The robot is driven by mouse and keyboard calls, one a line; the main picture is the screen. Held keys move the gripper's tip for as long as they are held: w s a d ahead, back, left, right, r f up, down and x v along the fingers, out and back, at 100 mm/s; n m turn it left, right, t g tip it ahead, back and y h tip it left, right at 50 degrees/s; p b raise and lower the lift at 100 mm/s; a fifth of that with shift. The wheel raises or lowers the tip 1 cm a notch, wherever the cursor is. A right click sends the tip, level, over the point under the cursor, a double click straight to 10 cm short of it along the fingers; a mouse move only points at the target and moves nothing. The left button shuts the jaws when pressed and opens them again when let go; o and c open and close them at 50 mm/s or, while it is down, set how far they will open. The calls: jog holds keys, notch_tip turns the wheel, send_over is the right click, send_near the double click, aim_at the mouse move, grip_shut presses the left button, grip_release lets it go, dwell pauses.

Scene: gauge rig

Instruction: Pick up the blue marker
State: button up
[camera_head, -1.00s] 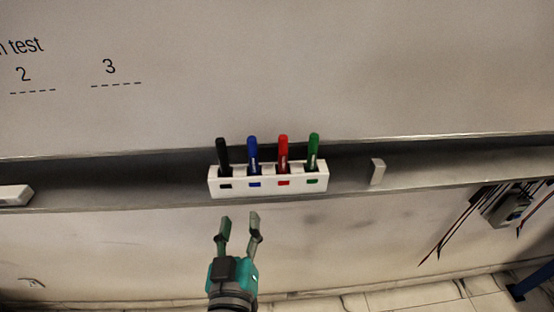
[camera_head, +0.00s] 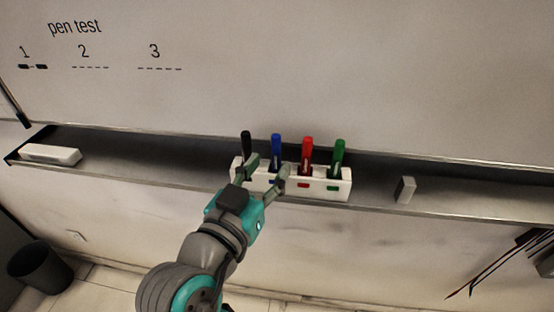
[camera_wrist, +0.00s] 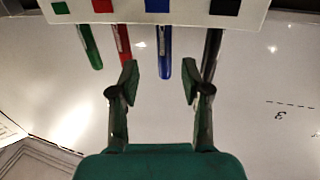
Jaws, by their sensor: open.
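The blue marker (camera_head: 277,147) stands upright in a white holder (camera_head: 342,190) on the whiteboard's tray, between a black marker (camera_head: 246,142) and a red marker (camera_head: 307,152). A green marker (camera_head: 338,155) stands at the right end. My gripper (camera_head: 266,170) is open and empty, in front of the holder's left half. In the wrist view, which shows the holder at the top, the blue marker (camera_wrist: 164,60) appears between the fingertips (camera_wrist: 160,82), nearer the right one. I see no contact between the fingers and the marker.
A white eraser (camera_head: 50,154) lies on the tray (camera_head: 150,160) at left. A small light block (camera_head: 405,189) stands on the tray right of the holder. The whiteboard (camera_head: 380,70) rises behind. A dark bin (camera_head: 40,266) is on the floor at lower left.

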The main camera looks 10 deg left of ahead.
aim_at(274, 152)
jog(key=shift+a+r+x, duration=0.1)
jog(key=shift+r+x, duration=0.05)
jog(key=shift+x, duration=1.2)
jog(key=shift+a+r+x, duration=0.1)
jog(key=shift+a+x, duration=0.05)
jog(key=shift+x, duration=1.25)
grip_shut()
